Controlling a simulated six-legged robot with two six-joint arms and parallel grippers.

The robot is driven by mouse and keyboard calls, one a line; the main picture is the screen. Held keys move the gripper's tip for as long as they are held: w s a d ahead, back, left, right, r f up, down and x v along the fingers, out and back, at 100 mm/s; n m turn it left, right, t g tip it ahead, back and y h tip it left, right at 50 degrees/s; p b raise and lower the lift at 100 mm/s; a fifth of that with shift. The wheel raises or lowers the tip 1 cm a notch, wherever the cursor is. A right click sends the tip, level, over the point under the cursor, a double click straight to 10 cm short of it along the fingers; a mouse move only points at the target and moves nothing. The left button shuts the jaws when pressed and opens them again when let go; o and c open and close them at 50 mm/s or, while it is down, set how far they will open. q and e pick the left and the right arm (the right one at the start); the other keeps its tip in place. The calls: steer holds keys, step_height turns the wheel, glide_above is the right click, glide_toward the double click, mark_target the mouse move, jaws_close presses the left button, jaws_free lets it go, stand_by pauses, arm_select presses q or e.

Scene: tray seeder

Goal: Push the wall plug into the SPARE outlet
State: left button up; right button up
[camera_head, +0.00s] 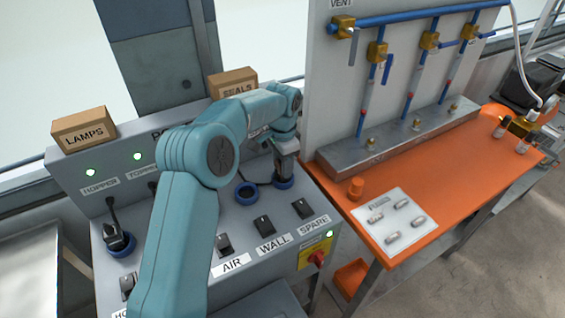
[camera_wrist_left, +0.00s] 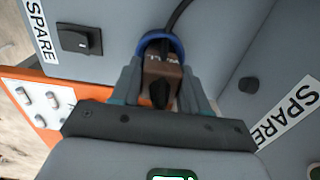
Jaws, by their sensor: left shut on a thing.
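My left gripper (camera_head: 284,168) reaches over the grey panel from the left, pointing down at the blue-ringed SPARE outlet (camera_head: 285,183). In the left wrist view, the gripper (camera_wrist_left: 166,92) is shut on the brown wall plug (camera_wrist_left: 160,66). A dark cord runs up from the plug. The plug's far end lies at the blue ring (camera_wrist_left: 165,43) of the outlet; I cannot tell how deep it sits. In the head view the gripper mostly hides the plug. My right gripper is not in view.
An empty blue-ringed outlet (camera_head: 246,194) is just left of the gripper. Rocker switches, including the SPARE switch (camera_head: 302,208) and WALL switch (camera_head: 265,226), stand in front. Another plug (camera_head: 118,238) sits at the far left. The orange bench (camera_head: 450,185) is at right.

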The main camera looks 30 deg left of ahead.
arm_select(q)
steer(key=shift+f, duration=0.3)
steer(key=o, duration=1.2)
steer(key=shift+o, duration=0.2)
step_height(320, 180, up, 8)
step_height(320, 180, up, 8)
steer(key=p, duration=0.2)
steer(key=shift+r, duration=0.15)
